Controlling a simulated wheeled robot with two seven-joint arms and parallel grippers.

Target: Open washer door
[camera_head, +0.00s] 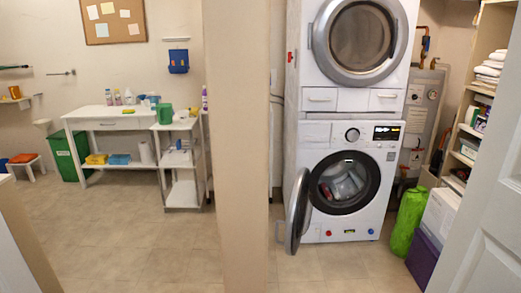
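The white washer (345,133) stands below a stacked dryer, right of the pillar. Its round door (297,212) is swung wide open to the left, seen nearly edge-on. The black-rimmed drum opening (343,207) is exposed, with grey and reddish cloth (342,184) inside. Neither of my grippers shows in the head view, so I cannot tell whether they are open or shut.
A beige pillar (237,150) stands left of the washer. The dryer (330,85) sits above. A green bag (408,215), a purple bin (425,258) and towel shelves (470,130) are at right. A white door (490,230) edges the right. The floor (340,270) before the washer is clear.

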